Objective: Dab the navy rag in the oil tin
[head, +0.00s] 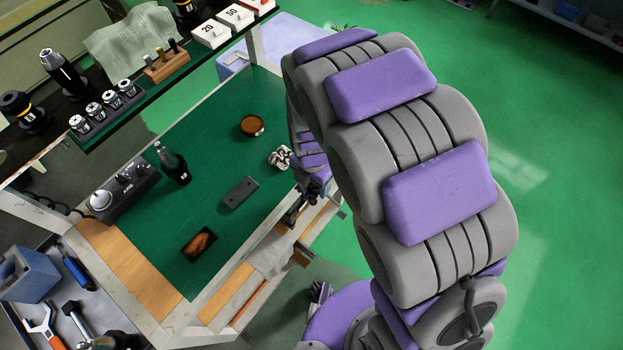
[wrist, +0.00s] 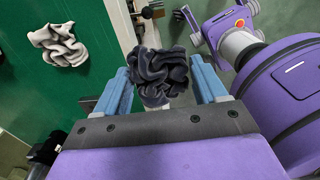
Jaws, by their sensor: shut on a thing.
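My gripper (wrist: 161,82) is shut on a crumpled dark navy-grey rag (wrist: 158,68), which bunches up between the two blue fingers in the wrist view. In the head view my arm reaches down to the front right edge of the green-topped cart, where my gripper (head: 297,208) shows small and dark; the held rag is hard to make out there. A round tin (head: 252,125) with a brown inside, likely the oil tin, stands on the green top beyond my gripper, apart from it.
A pale grey rag (head: 279,157) lies on the green top (head: 215,160) near my arm, also in the wrist view (wrist: 58,44). A dark block (head: 240,192), a shallow dark tray (head: 199,243) and a black bottle (head: 172,163) stand nearby. A shelf overhangs the back.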

